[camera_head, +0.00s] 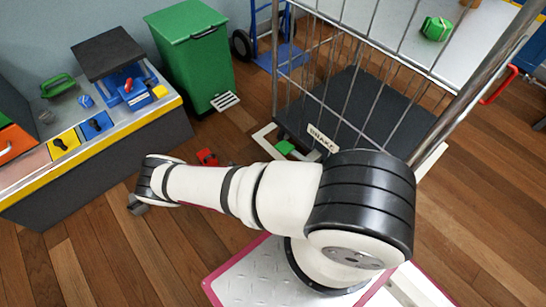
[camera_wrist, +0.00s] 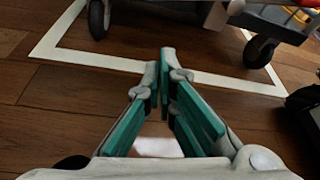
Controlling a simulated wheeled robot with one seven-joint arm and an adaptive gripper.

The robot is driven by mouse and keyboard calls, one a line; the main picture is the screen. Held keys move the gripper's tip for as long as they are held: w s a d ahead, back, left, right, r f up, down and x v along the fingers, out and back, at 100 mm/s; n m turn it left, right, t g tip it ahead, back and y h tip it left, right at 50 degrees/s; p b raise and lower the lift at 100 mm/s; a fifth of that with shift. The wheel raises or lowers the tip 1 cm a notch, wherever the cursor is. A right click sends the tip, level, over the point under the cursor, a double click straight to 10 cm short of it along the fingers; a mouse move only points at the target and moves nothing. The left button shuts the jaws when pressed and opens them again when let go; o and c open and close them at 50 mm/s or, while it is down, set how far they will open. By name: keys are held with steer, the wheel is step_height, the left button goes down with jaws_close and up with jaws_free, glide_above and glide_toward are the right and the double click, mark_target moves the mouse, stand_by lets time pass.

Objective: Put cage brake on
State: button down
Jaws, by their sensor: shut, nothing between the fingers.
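The wire roll cage (camera_head: 345,60) stands on the wood floor at the upper middle of the head view, with a dark base. A label that seems to read BRAKE (camera_head: 323,138) sits on its low front edge, with a small green pedal-like piece (camera_head: 285,147) beside it. My gripper (camera_wrist: 167,58) is shut and empty, its teal-padded fingers meeting at the tips. In the wrist view it is above the floor, apart from two dark castors (camera_wrist: 98,18) (camera_wrist: 260,50). In the head view my arm hides part of the cage's lower front.
A white floor outline (camera_wrist: 100,60) runs around the castors. A small red object (camera_head: 207,157) shows behind my arm. A green bin (camera_head: 195,60), a blue hand truck (camera_head: 280,45) and a workbench (camera_head: 110,120) stand to the left and back. Floor at the lower left is clear.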

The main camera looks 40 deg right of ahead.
steer(key=shift+f, duration=0.2)
steer(key=shift+d, duration=0.1)
steer(key=w+b+x, duration=0.1)
steer(key=b+x, duration=0.2)
steer(key=x, duration=0.7)
steer(key=shift+r, duration=1.95)
